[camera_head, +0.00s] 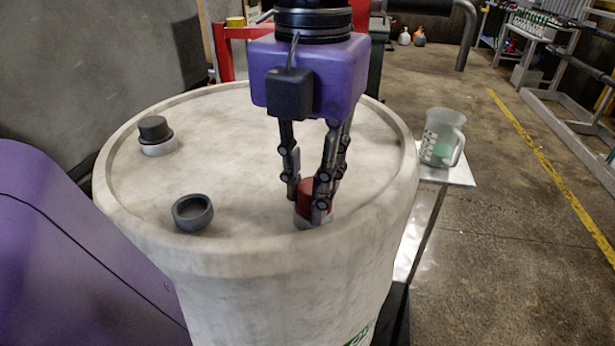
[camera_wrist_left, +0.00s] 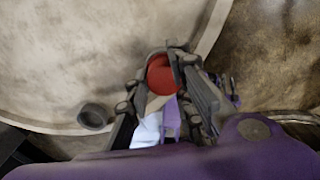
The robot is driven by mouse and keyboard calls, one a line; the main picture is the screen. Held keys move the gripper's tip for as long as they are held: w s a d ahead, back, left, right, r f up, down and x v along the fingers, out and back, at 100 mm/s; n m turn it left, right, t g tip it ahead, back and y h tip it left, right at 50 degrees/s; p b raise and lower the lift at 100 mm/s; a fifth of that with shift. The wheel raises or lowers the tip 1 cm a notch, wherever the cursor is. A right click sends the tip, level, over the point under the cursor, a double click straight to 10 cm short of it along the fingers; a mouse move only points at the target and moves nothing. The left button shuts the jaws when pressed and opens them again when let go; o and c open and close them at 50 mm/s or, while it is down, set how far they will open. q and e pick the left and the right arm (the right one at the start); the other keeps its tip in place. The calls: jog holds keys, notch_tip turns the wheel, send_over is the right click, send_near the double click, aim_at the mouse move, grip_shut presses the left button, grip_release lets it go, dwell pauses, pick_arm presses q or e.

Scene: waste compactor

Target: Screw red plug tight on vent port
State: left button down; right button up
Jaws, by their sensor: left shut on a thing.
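The red plug (camera_head: 309,191) sits at the vent port (camera_head: 303,221) near the front right rim of the pale drum (camera_head: 235,120). My left gripper (camera_head: 309,205) comes down from above and is shut on the red plug, with its fingers around the sides. In the left wrist view the round red top of the plug (camera_wrist_left: 164,74) shows between the fingertips (camera_wrist_left: 162,78). The fingers partly hide the plug and port, so I cannot tell how far the plug is seated. My right gripper is not in view.
A dark grey cup-shaped cap (camera_head: 192,212) lies loose on the drum lid. A black cap (camera_head: 155,130) sits on another port at the back left. A measuring jug (camera_head: 441,138) stands on a small metal table (camera_head: 455,172) at the right. Open floor lies beyond.

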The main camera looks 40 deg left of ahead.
pick_arm(q)
jog(key=m, duration=0.4)
jog(key=shift+w+r, duration=0.15)
jog(key=shift+w, duration=0.2)
jog(key=m, duration=0.5)
jog(key=shift+w+d, duration=0.1)
jog(key=c, duration=1.9)
grip_release()
jog(key=o, duration=0.4)
jog(key=shift+w+d, duration=0.1)
jog(key=shift+w, duration=0.1)
jog(key=shift+s, duration=0.2)
jog(key=shift+c, duration=0.2)
jog(key=shift+f, duration=0.2)
